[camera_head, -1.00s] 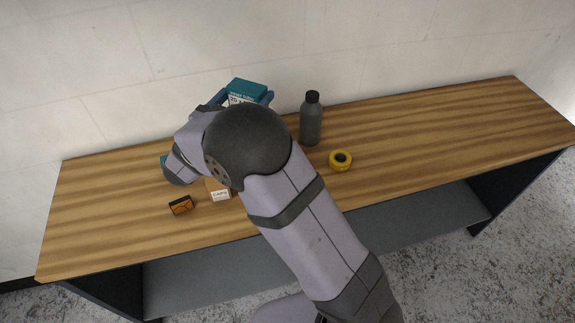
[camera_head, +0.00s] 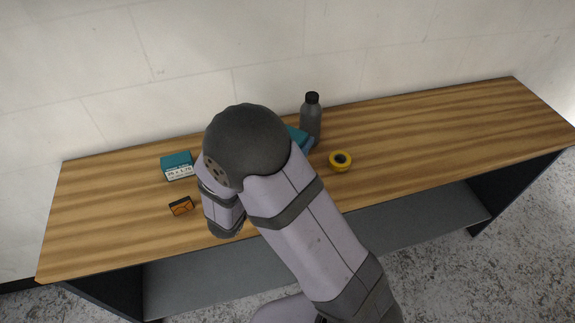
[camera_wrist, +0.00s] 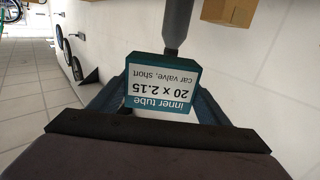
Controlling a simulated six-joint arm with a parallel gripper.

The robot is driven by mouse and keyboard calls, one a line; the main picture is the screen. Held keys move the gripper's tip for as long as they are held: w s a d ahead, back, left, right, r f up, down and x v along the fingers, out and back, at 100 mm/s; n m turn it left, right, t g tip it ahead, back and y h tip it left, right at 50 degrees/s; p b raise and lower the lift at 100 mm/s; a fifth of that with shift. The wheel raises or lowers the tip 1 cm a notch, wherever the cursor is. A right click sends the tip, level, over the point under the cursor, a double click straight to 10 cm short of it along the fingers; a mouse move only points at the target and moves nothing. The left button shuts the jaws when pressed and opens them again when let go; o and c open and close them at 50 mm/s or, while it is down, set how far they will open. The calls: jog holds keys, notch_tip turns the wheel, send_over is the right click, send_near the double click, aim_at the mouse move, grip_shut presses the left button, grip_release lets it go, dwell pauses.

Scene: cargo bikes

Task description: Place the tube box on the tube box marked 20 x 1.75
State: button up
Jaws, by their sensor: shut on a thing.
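The teal and white tube box marked 20 x 1.75 (camera_head: 177,160) sits on the left part of the table, with its top bare. My gripper (camera_wrist: 163,100) is shut on another teal and white tube box (camera_wrist: 160,85). Its label, upside down in the wrist view, reads inner tube 20 x 2.15, car valve, short. In the head view only a teal piece of the held box (camera_head: 296,135) shows beside my arm, just left of the dark bottle. My arm hides most of the gripper there, and I cannot tell the box's height over the table.
A dark bottle (camera_head: 311,120) stands close to the held box. A yellow tape roll (camera_head: 340,161) lies right of my arm. A small orange and black box (camera_head: 181,206) lies in front of the 20 x 1.75 box. The table's right side is clear.

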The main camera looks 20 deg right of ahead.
jog(key=shift+f+p, duration=0.35)
jog(key=shift+f, duration=2.1)
jog(key=shift+f+p, duration=0.4)
jog(key=shift+f, duration=1.45)
jog(key=shift+f, duration=0.1)
jog(key=o, duration=1.2)
jog(key=shift+c, duration=0.2)
